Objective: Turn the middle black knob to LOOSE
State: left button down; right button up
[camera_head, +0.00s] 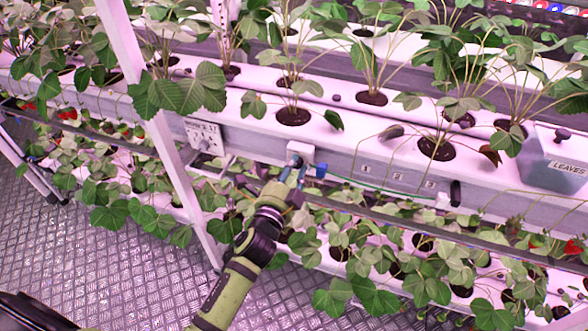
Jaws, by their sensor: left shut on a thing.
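My left gripper (293,173) reaches up from the bottom middle to the front face of the white planting channel. Its fingers are closed on a small part at a white fitting (300,149). A blue piece (320,170) sticks out just right of the fingers. The held part is mostly hidden by the fingers, so I cannot tell whether it is the middle black knob. No LOOSE marking is readable. A dark upright part (455,193) sits farther right on the front face. My right gripper is not in view.
Strawberry plants grow from the upper channel (335,125) and a lower row. A white panel (204,135) with small fittings is left of the gripper. A white post (160,130) stands nearer. A bin marked LEAVES (548,175) is at right. Metal floor (130,270) is open at lower left.

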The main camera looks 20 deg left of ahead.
pick_arm(q)
jog(key=shift+w+a+r, duration=0.1)
jog(key=shift+a+r, duration=0.1)
jog(key=shift+r, duration=0.1)
jog(key=c, duration=1)
grip_release()
jog(key=shift+a+f, duration=0.1)
jog(key=shift+f, duration=0.1)
jog(key=s, duration=1.2)
jog(key=shift+a, duration=0.2)
